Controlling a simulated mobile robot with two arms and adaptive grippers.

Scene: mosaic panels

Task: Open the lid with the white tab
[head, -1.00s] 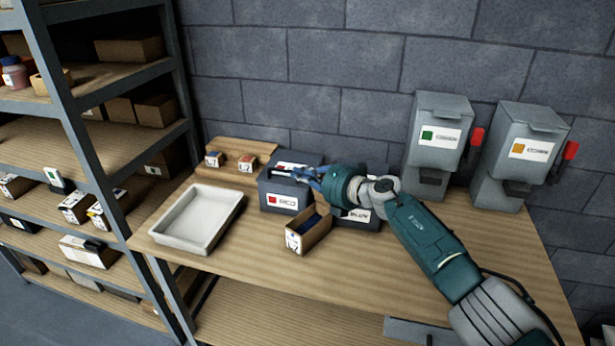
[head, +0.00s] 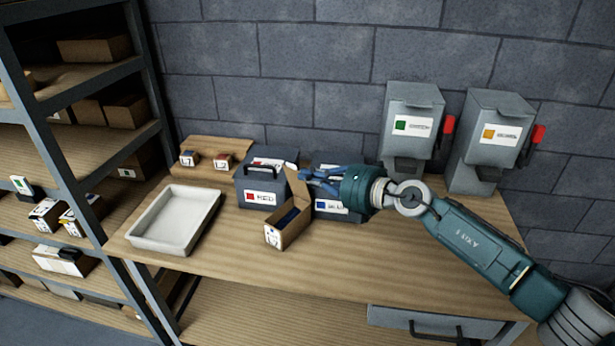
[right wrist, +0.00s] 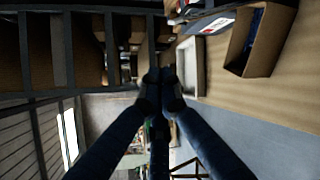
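A small cardboard box (head: 285,232) stands on the workbench, open at the top with dark blue contents. A brown flap (head: 297,184) stands up at its back edge. The open box also shows in the right wrist view (right wrist: 240,45). I cannot clearly make out a white tab on the flap. My right gripper (head: 312,178) is just right of the flap, in front of the blue-labelled bin; I cannot tell whether it touches the flap. In the right wrist view its fingertips (right wrist: 162,78) are together with nothing visible between them. My left gripper is out of view.
A grey bin with a red label (head: 252,192) and one with a blue label (head: 330,206) stand behind the box. A white tray (head: 150,238) lies left. Two grey dispensers (head: 412,120) stand right, against the wall. Bare bench (head: 215,265) lies in front.

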